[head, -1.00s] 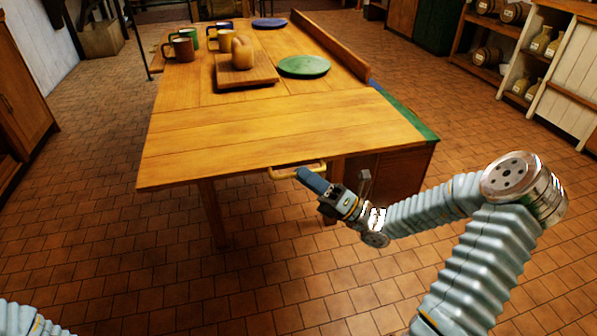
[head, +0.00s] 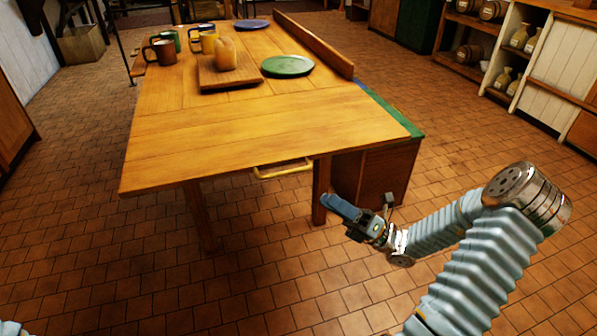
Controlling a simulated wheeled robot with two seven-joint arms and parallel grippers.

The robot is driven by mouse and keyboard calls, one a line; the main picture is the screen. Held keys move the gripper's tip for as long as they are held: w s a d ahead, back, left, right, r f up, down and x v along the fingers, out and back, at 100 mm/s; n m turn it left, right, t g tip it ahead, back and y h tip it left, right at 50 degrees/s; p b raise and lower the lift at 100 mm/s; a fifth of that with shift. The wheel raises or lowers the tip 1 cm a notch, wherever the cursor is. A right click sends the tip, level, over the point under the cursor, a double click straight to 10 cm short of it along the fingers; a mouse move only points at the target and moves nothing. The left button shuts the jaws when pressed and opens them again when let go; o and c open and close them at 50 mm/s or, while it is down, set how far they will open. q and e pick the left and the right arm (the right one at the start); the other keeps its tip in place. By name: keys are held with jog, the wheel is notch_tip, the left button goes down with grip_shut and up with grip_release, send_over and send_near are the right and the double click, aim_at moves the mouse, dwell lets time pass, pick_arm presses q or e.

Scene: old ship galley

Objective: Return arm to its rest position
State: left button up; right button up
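My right gripper (head: 340,207) hangs over the tiled floor, in front of the table's front right leg and below the level of the tabletop. It points up and to the left, with its blue finger part at the front. The fingers overlap from this angle, so I cannot tell whether they are open or shut. I see no object held in it. My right arm (head: 480,250) is bent at the elbow on the right side. Only a sliver of my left arm (head: 12,328) shows at the bottom left corner; its gripper is out of view.
The wooden table (head: 260,125) has a yellow handle (head: 283,170) under its front edge, apart from my gripper. On it are several mugs, a board (head: 225,83), a green plate (head: 288,66) and a blue plate (head: 252,25). The floor (head: 130,270) in front is clear.

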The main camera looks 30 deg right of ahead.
jog(key=s+a+f+n+g+h, duration=0.1)
jog(key=s+a+f+n+g, duration=0.3)
jog(key=a+f+n+g, duration=0.55)
jog(key=s+a+f+n+g+h, duration=0.1)
jog(key=s+a+f+n+g, duration=0.2)
jog(key=a+f+n+g, duration=0.8)
jog(key=s+a+f+n+t+h, duration=0.1)
jog(key=a+f+n+t+h, duration=0.2)
jog(key=f+n+h, duration=0.7)
notch_tip(320, 180, down, 3)
jog(key=a+n, duration=0.1)
jog(key=n, duration=0.4)
jog(key=shift+a, duration=0.25)
jog(key=shift+n, duration=0.25)
